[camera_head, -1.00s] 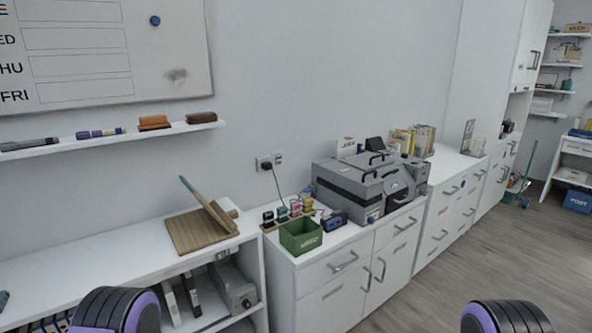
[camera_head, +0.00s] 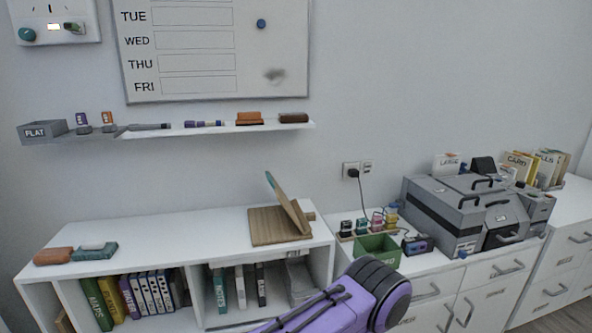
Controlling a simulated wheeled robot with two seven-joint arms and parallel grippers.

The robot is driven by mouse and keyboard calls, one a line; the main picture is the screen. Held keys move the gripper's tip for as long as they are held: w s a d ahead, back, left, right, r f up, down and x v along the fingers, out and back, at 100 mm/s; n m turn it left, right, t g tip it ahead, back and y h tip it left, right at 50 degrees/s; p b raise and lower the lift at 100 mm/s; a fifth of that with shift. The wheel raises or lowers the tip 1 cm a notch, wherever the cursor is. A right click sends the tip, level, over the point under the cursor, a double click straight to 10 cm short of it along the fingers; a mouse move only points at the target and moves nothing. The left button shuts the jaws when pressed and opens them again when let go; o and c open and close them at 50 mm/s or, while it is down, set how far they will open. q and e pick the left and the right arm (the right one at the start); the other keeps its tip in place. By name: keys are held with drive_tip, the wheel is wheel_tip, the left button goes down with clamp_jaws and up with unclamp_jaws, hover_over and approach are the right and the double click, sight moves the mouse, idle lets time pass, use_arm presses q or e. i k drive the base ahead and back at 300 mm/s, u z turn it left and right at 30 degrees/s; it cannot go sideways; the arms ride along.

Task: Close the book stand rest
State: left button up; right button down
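The book stand sits on top of the low white shelf, near its right end. Its flat wooden base (camera_head: 268,238) lies on the shelf top. Its rest panel (camera_head: 291,208) stands up from the base at a steep tilt, leaning to the left at the top, so the stand is open. A thin teal strip (camera_head: 271,184) shows at the upper end of the rest. Neither gripper is in view. One purple and black link of my own arm shows at the bottom, in front of the shelf's right end, apart from the stand in the picture.
An orange item and a teal item (camera_head: 95,251) lie at the shelf's left end; the top between them and the stand is clear. A wall ledge (camera_head: 150,134) with markers and erasers hangs above. A green box (camera_head: 378,247) and grey machine (camera_head: 466,212) stand on the right-hand cabinet.

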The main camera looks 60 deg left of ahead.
sight(294, 208)
drive_tip(key=i, duration=1.5)
drive_tip(key=u, duration=2)
